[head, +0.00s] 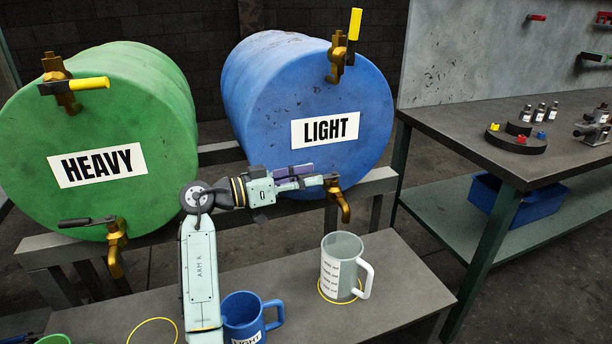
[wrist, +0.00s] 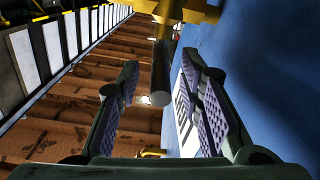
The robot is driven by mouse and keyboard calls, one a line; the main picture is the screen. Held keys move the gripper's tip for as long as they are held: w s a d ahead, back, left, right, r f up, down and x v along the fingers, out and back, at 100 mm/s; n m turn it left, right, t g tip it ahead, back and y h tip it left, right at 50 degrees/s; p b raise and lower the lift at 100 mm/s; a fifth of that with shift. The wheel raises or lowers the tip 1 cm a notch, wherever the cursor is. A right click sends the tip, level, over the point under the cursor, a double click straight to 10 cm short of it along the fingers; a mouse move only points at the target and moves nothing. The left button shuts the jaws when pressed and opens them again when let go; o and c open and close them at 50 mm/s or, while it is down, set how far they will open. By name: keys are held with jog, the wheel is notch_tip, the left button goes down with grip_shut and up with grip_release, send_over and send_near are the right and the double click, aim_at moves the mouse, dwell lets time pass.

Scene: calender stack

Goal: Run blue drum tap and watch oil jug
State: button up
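The blue drum (head: 300,100), labelled LIGHT, lies on its side on a stand. Its brass tap (head: 339,200) is low on the front, spout down; no stream of oil shows below it. The clear oil jug (head: 342,255), with a white handle and marked lines, stands upright below the tap, inside a yellow ring; I see no oil in it. My gripper (head: 318,178) is at the tap. In the wrist view its fingers (wrist: 160,100) are open, with the tap's dark lever (wrist: 160,75) between them, visible gaps either side. The lever is mostly hidden in the head view.
A green drum (head: 110,115) labelled HEAVY has its own lower tap (head: 116,245). A blue mug (head: 240,310) stands left of the jug, close to my arm. The bench (head: 400,290) is clear right of the jug. A worktable (head: 460,130) stands at the right.

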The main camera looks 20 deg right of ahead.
jog(key=shift+c, duration=0.4)
grip_shut()
dwell(0.5)
